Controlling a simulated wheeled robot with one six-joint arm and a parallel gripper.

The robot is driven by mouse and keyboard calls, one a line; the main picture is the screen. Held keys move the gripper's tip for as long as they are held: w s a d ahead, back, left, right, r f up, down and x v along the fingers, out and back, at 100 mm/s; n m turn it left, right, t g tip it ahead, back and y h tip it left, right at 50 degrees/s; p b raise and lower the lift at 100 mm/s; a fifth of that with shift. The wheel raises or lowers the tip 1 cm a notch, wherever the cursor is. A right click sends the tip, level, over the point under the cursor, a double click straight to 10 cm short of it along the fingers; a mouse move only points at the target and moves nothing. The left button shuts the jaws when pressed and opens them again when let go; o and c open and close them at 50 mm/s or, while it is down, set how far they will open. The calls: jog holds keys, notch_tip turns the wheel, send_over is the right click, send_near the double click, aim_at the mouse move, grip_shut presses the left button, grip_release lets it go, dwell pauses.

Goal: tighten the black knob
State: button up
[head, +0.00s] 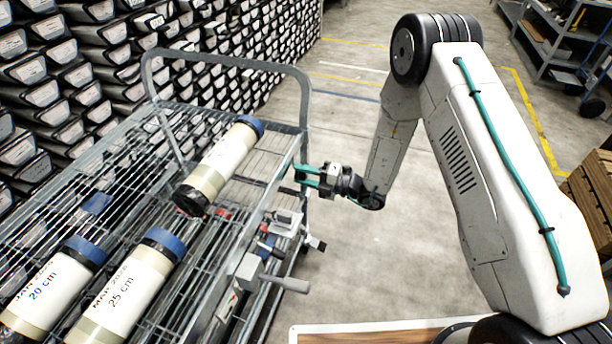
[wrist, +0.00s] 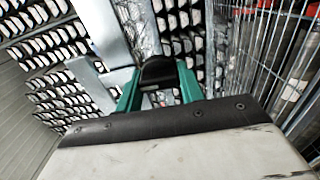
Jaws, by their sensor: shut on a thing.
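My gripper (head: 300,174) has teal fingers and reaches left to the upright at the wire cart's (head: 213,318) right end. In the wrist view, the black knob (wrist: 158,72) sits between the two teal fingers, which are closed around it.
Core tubes with blue bands lie on the cart, one upper (head: 226,158) and two near the front (head: 128,285). Grey clamps (head: 285,222) and a handle (head: 285,283) stick out from the cart's side. The floor right of the cart is clear.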

jog(key=shift+f, duration=0.1)
dwell(0.3)
jog(key=o, duration=1)
jog(key=shift+d, duration=0.15)
jog(key=v, duration=0.7)
jog(key=shift+s+d, duration=0.15)
jog(key=shift+d, duration=0.1)
